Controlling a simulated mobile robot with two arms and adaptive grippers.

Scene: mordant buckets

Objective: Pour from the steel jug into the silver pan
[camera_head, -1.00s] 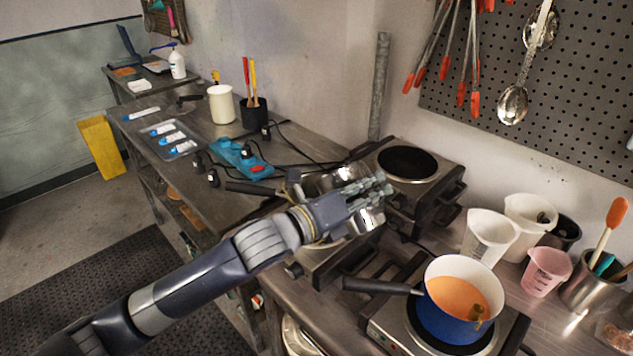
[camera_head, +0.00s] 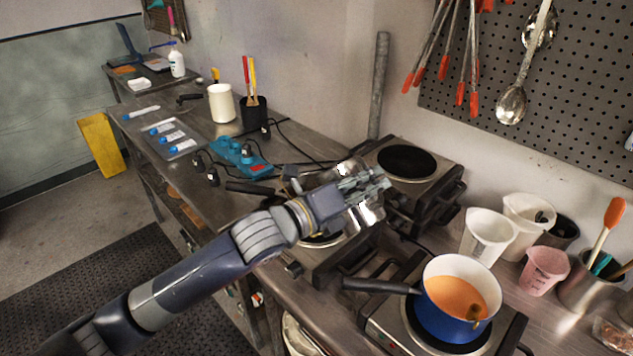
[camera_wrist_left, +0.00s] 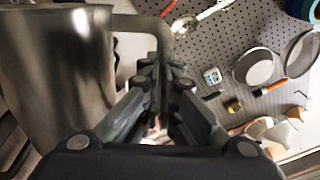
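My left gripper (camera_head: 372,186) is shut on the handle of the steel jug (camera_head: 370,212) and holds it above the silver pan (camera_head: 324,241). In the left wrist view the jug (camera_wrist_left: 58,75) fills the left side, and its handle runs between the fingers (camera_wrist_left: 162,95). The jug looks tilted in the head view. The pan sits on a hot plate, its dark handle pointing left; my gripper and the jug hide much of it. Whether liquid is flowing cannot be seen. My right gripper is not in view.
A blue pot (camera_head: 452,305) with orange liquid stands on the front hot plate. An empty hot plate (camera_head: 407,162) is behind the jug. White beakers (camera_head: 488,236) and a pink cup (camera_head: 544,270) stand at right. A teal power strip (camera_head: 240,157) lies left of the pan.

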